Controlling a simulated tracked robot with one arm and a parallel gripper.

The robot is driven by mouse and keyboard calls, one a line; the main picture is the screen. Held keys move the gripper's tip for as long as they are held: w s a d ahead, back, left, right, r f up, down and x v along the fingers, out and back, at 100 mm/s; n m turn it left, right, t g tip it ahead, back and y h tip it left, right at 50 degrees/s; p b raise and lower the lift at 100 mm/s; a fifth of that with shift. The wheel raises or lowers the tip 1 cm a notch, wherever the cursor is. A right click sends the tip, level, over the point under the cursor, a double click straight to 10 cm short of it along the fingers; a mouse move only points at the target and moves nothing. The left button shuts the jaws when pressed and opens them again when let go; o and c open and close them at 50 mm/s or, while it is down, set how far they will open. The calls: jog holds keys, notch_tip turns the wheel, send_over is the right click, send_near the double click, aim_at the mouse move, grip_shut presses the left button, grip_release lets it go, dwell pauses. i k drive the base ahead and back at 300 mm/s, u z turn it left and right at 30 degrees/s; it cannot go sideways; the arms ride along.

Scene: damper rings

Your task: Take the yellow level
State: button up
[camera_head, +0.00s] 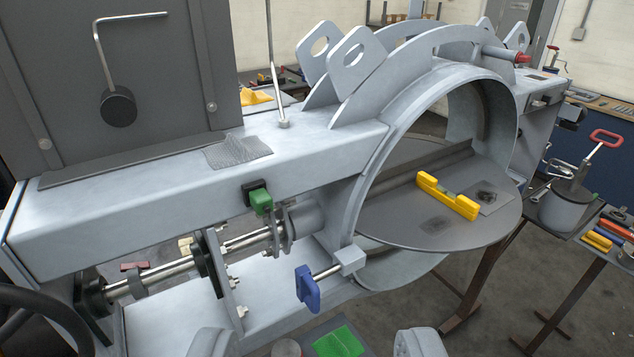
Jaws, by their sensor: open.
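The yellow level (447,197) lies on the flat grey damper disc (400,225) inside the large round ring, right of centre. It is a short yellow bar with raised ends and a lower middle with a greenish vial. A dark patch is on the plate beside it. My gripper (315,343) shows only as two pale fingertips at the bottom edge, wide apart, open and with nothing held between them. It is nearer to me than the level, apart from it, and lower left of it in the picture.
The ring's metal rim (365,190) arches around the disc. A blue handle (307,288) and a green knob (261,200) stick out at the front. A grey pot (566,207) and tools stand at right.

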aim_at(462, 205)
jog(key=z, duration=2.25)
jog(key=k, duration=1.2)
jog(key=u, duration=1.3)
jog(key=i, duration=1.45)
